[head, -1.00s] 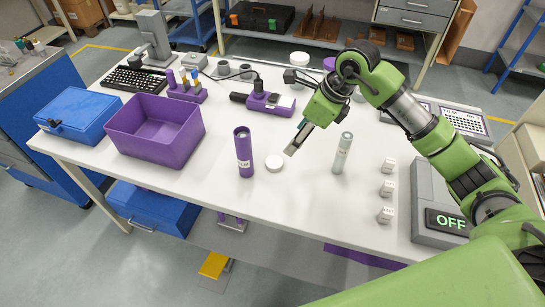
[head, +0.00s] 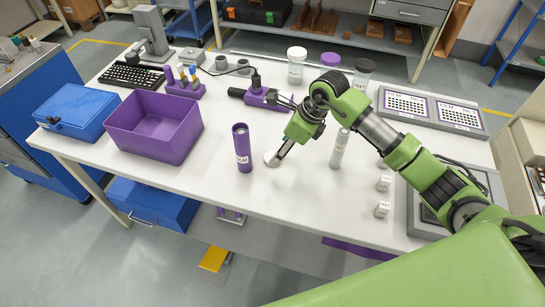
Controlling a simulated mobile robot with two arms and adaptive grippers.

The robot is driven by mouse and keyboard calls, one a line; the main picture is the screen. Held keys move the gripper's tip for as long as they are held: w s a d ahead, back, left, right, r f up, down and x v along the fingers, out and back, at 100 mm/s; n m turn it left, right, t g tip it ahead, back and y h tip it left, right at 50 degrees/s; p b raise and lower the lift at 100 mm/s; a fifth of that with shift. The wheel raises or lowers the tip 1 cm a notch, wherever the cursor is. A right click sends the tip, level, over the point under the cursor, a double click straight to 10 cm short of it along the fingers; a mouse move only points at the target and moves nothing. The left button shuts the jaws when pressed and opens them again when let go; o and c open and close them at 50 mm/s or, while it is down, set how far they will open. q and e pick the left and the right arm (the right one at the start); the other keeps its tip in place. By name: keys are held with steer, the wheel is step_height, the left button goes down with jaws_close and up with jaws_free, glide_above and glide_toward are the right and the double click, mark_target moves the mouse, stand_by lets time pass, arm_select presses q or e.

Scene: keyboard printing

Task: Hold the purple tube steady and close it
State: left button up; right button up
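The purple tube (head: 242,149) stands upright on the white table with its open top facing up and a white label on its side. A round white cap (head: 271,159) lies flat on the table just right of the tube. My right gripper (head: 281,154) points down at the cap from its upper right, with the fingertips at or just above its edge. Whether the fingers are open or touch the cap I cannot tell. My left gripper is not in view.
A grey-white tube (head: 339,149) stands right of the gripper. A purple bin (head: 145,143) and a blue box (head: 74,114) are at left. Small white blocks (head: 383,209) lie at right. Lidded jars (head: 296,66) stand behind. The table front near the purple tube is clear.

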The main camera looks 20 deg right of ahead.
steer(key=shift+w+a+f, duration=0.1)
steer(key=shift+f, duration=0.15)
steer(key=p+x, duration=0.1)
steer(key=x, duration=0.2)
steer(key=shift+w+a+f+p, duration=0.1)
steer(key=shift+w+f+p, duration=0.15)
steer(key=shift+p, duration=0.15)
steer(key=shift+w+a+f, duration=0.1)
steer(key=shift+f, duration=0.35)
steer(key=c, duration=0.8)
